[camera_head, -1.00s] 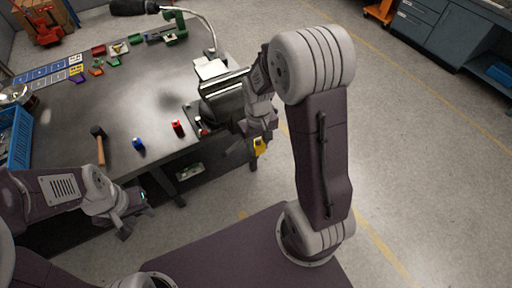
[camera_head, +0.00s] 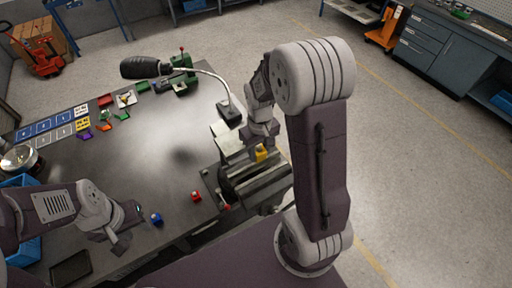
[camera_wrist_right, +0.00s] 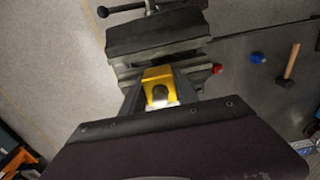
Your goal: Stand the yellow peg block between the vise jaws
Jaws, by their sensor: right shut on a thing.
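The yellow peg block (camera_head: 261,153) is in my right gripper (camera_head: 262,146), beside the upper end of the vise (camera_head: 256,184) in the head view. In the right wrist view the block (camera_wrist_right: 159,80) sits between the two fingers (camera_wrist_right: 160,92), with a dark round spot on its face. The vise (camera_wrist_right: 155,35) shows just beyond it there. I cannot tell whether the block is above the jaw gap or beside it. My left gripper (camera_head: 116,238) looks open and empty, low over the table's near left edge.
A hammer (camera_wrist_right: 290,62) lies farther off. A lamp (camera_head: 145,68) and small coloured parts are at the back. The table's middle is clear.

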